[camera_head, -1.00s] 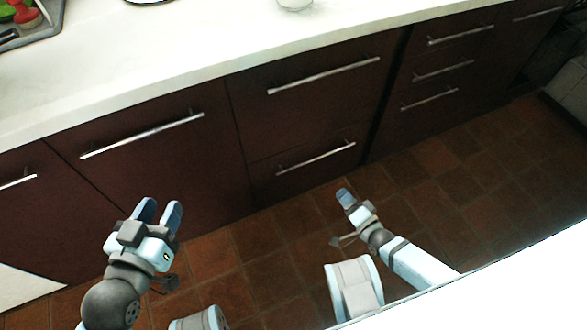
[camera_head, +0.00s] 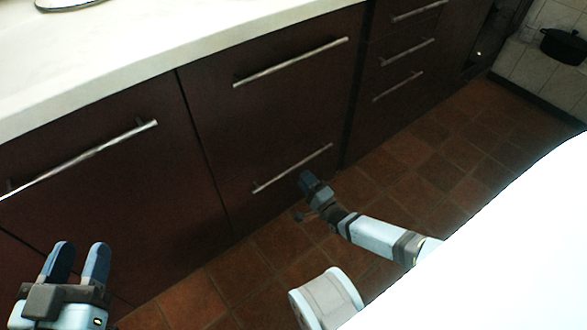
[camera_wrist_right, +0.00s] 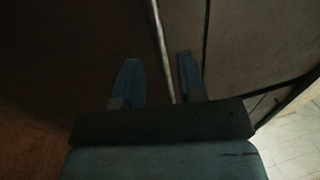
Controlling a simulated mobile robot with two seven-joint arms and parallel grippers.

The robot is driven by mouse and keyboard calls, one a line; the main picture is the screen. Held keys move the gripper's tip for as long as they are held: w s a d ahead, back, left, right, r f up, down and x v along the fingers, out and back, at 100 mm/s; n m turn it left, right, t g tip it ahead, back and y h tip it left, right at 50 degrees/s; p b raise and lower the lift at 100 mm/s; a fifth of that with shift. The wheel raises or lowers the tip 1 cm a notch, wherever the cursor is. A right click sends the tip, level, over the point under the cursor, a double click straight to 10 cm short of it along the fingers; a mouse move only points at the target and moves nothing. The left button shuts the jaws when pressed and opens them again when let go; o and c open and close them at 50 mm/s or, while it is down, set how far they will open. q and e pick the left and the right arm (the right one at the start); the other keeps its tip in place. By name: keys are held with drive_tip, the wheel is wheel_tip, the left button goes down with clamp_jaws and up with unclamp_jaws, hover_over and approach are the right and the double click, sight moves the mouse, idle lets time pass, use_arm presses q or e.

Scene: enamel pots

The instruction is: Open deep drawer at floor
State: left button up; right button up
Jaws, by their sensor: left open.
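The low drawer (camera_head: 255,207) sits near the floor in the dark cabinet row, its front looking flush. Its long metal handle (camera_head: 292,168) shows in the head view, and a metal bar handle runs between my right fingers in the right wrist view (camera_wrist_right: 160,40). My right gripper (camera_head: 305,177) is open at the right part of this handle, and contact cannot be told. In the wrist view, my right gripper (camera_wrist_right: 158,75) has a finger on each side of the bar. My left gripper (camera_head: 76,250) is open and empty at the lower left, before the cabinets.
An upper drawer handle (camera_head: 290,62) lies above. A cabinet front with a handle (camera_head: 80,160) is at left, and a narrow drawer stack (camera_head: 400,60) at right. The pale countertop (camera_head: 150,60) overhangs them. The tiled floor (camera_head: 420,150) at right is clear. A black pot (camera_head: 565,46) stands far right.

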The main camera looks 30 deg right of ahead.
sight(294, 167)
use_arm(q)
drive_tip(key=shift+w+a+r+m+t+b, duration=0.15)
drive_tip(key=shift+w+a+m+t+b, duration=0.25)
drive_tip(key=shift+m+b, duration=0.35)
use_arm(e)
drive_tip(key=shift+x, duration=3.05)
drive_tip(key=shift+c, duration=0.5)
clamp_jaws()
